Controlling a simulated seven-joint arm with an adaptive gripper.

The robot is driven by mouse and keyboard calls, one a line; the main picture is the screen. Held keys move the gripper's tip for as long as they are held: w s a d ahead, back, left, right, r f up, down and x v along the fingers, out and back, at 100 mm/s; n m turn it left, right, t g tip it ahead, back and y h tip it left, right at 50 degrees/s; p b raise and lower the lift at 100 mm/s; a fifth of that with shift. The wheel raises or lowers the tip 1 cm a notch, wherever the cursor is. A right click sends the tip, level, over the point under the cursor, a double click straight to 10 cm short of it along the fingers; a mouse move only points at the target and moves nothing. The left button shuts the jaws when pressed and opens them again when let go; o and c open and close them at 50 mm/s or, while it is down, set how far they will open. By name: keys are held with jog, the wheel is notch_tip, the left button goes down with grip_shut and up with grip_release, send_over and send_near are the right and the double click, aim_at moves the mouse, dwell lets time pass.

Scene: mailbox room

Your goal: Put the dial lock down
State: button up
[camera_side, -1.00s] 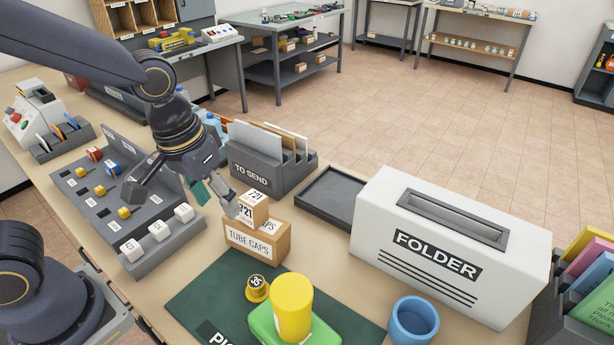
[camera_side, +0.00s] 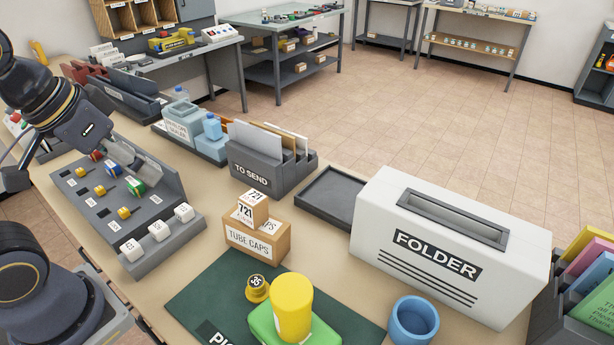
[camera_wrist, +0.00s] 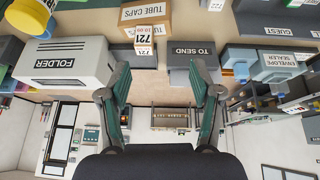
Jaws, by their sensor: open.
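A small yellow round piece with a black face marked 35 (camera_side: 257,287) stands on the dark green mat (camera_side: 205,296), touching nothing of mine. It looks most like a dial lock, though I cannot be sure. A small box marked 721 (camera_side: 252,208) sits on the TUBE CAPS box (camera_side: 257,246); both also show in the wrist view, upside down. My gripper (camera_side: 126,160) is up over the knob panel at the left, away from both. In the wrist view my gripper (camera_wrist: 160,85) has its fingers wide apart with nothing between them.
The knob panel (camera_side: 160,205) holds several coloured knobs and white tagged blocks. The TO SEND rack (camera_side: 262,170), an empty dark tray (camera_side: 335,195) and the white FOLDER box (camera_side: 450,245) stand to the right. A yellow cylinder (camera_side: 291,303) and blue cup (camera_side: 413,322) are in front.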

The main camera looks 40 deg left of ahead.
aim_at(250, 281)
jog(key=w+d+f+n+g+h, duration=0.4)
jog(key=w+f+n+g+h, duration=0.15)
jog(key=f+n+h, duration=0.2)
jog(key=a+f+n+h, duration=0.1)
jog(key=a+f+n, duration=0.1)
jog(key=f+n, duration=0.2)
jog(key=a+f+n+t+h, duration=0.1)
jog(key=a+f+n+h, duration=0.1)
jog(key=f+n, duration=0.2)
jog(key=a+f+n+t+h, duration=0.1)
jog(key=a+f+n+h, duration=0.1)
jog(key=f, duration=0.4)
jog(key=shift+s+a+f+n+t+h, duration=0.15)
jog(key=shift+a+n, duration=0.1)
jog(key=shift+n, duration=0.25)
jog(key=shift+a+f+n+t+h, duration=0.15)
jog(key=shift+a+n, duration=0.1)
jog(key=shift+n, duration=0.2)
jog(key=shift+d+f, duration=0.1)
jog(key=shift+f, duration=0.05)
jog(key=x, duration=1.6)
jog(key=shift+s+d+f, duration=0.1)
jog(key=shift+d+f, duration=0.05)
jog(key=shift+c, duration=0.2)
grip_shut()
